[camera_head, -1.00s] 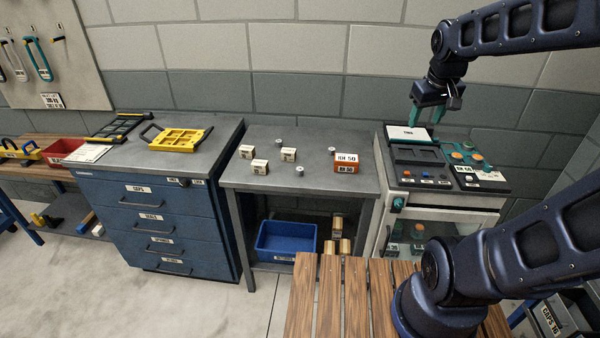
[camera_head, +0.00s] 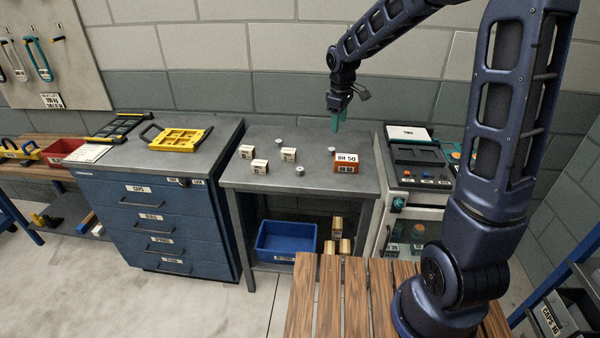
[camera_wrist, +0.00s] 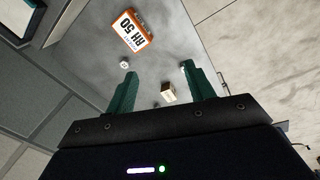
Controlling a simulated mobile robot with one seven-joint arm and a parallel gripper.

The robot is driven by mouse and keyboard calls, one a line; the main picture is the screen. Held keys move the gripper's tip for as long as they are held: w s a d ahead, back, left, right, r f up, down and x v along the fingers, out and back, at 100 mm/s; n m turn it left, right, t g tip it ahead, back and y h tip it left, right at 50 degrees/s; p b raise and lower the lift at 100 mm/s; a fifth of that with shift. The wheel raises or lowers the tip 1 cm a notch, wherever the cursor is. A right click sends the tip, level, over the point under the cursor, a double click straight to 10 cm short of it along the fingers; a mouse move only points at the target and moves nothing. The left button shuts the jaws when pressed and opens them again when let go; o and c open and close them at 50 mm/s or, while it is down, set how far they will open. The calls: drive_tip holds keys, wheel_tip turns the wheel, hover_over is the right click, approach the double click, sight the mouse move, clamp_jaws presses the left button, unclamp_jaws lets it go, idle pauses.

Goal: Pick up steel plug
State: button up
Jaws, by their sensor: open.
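Three small steel plugs stand on the grey table: one at the back (camera_head: 278,141), one at the front (camera_head: 300,170) and one beside the orange box (camera_head: 331,150). My gripper (camera_head: 338,124) hangs above the back right of the table, open and empty, fingers pointing down. In the wrist view, my gripper (camera_wrist: 160,72) has its green fingers spread. One plug (camera_wrist: 124,64) shows just beyond the left fingertip. Another (camera_wrist: 182,64) shows by the right fingertip, partly covered by it. The third plug is not clearly seen there.
An orange box (camera_head: 347,168) with a white label stands at the table's right. Several pale blocks (camera_head: 259,166) sit on the left half. A blue bin (camera_head: 286,240) is on the shelf below. A cabinet with a control panel (camera_head: 418,165) adjoins on the right.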

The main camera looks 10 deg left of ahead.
sight(300, 168)
drive_tip(key=w+a+f+n+g, duration=0.1)
drive_tip(key=a+f+n, duration=0.1)
drive_tip(key=a+f, duration=0.45)
drive_tip(key=w+a+f+n, duration=0.2)
drive_tip(key=a+f+n, duration=0.1)
drive_tip(key=a+f, duration=0.3)
drive_tip(key=f, duration=0.9)
drive_tip(key=shift+s+a+f, duration=0.2)
drive_tip(key=shift+s+a, duration=0.1)
drive_tip(key=shift+a, duration=0.1)
drive_tip(key=c, duration=1.1)
